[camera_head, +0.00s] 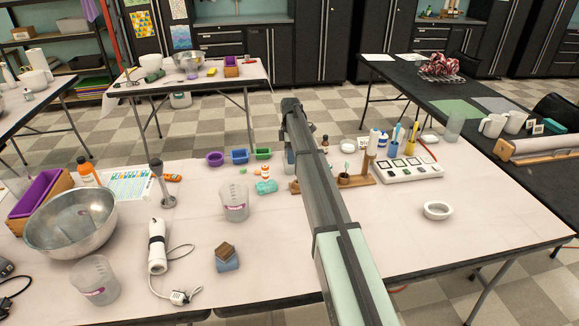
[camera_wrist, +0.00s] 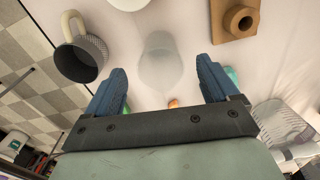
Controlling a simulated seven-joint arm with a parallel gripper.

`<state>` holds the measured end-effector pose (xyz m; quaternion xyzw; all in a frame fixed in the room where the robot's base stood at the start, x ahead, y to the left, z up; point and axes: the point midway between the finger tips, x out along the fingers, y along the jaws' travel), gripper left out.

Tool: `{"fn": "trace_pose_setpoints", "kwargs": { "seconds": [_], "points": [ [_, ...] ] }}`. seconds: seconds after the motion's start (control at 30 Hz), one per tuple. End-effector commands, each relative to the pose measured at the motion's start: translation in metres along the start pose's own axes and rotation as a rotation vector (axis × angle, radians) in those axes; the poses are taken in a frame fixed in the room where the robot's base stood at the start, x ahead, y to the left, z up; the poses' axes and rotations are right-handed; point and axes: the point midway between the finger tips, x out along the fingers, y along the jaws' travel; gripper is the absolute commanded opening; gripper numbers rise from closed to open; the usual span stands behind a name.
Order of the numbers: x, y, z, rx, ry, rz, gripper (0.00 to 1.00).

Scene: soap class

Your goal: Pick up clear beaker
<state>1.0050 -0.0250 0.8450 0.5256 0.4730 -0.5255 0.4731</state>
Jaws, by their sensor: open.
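My gripper (camera_wrist: 160,72) is open in the wrist view, its two blue fingers spread and nothing held between them. A clear, faintly grey beaker (camera_wrist: 159,62) stands on the pale tabletop, between and just beyond the fingertips, with no visible contact. In the head view a small translucent part, probably this beaker (camera_head: 289,160), shows at the left edge of my arm; the arm hides the rest and my fingers. A clear beaker with a purple label (camera_head: 235,203) stands left of my arm, and another (camera_head: 95,280) stands at front left.
In the wrist view a dark mug (camera_wrist: 81,59) is left of the fingers, a wooden block (camera_wrist: 238,20) upper right, and another clear vessel (camera_wrist: 285,125) right. In the head view, a metal bowl (camera_head: 72,222) and hand blender (camera_head: 157,248) are left. Front right tabletop is mostly clear.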

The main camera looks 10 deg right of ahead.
Motion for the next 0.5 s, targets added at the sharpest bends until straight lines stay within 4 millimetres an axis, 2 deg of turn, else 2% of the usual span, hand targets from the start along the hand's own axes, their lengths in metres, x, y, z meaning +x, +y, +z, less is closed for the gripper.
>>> {"fn": "trace_pose_setpoints", "kwargs": {
  "seconds": [0.33,0.5],
  "points": [
    [0.039,-0.001,-0.005,-0.001,-0.001,-0.001,0.87],
    [0.049,-0.001,-0.005,-0.001,-0.001,0.003,0.87]
  ]
}}
